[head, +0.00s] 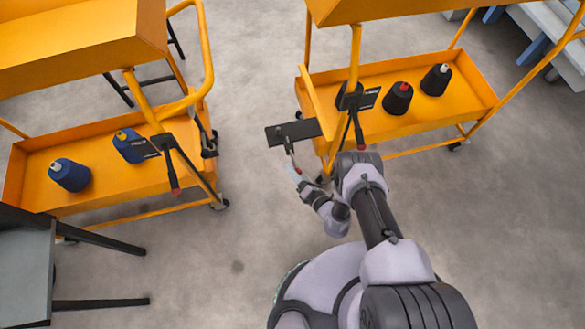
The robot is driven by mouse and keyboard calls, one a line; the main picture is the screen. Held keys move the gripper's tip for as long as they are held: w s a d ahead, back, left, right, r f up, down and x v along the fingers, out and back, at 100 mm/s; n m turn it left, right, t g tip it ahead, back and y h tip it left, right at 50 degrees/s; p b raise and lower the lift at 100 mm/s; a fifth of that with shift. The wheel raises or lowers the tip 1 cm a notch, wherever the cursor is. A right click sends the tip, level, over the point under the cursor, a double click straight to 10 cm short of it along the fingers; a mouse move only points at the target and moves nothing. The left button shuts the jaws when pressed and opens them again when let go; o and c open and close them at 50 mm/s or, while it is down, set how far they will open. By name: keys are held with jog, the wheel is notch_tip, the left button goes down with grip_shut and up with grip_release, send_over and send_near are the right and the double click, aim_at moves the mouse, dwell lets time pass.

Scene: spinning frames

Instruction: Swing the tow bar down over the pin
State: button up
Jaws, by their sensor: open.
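Two orange carts stand side by side, the left cart (110,190) and the right cart (470,98). I cannot tell whether this is the tow bar. Similar dark bars with red ends hang at the left cart (167,165) and the right cart (353,128). I cannot make out the pin.
A grey-topped table (25,275) with dark legs is at the lower left. Bare floor (245,225) lies between the carts and in front of them.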

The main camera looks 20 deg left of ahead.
aim_at(292, 156)
jog(key=x, duration=0.2)
jog(key=shift+w+a+b, duration=0.2)
jog(key=shift+b, duration=0.1)
jog(key=shift+c, duration=0.4)
jog(key=shift+f, duration=0.1)
grip_shut()
dwell(0.8)
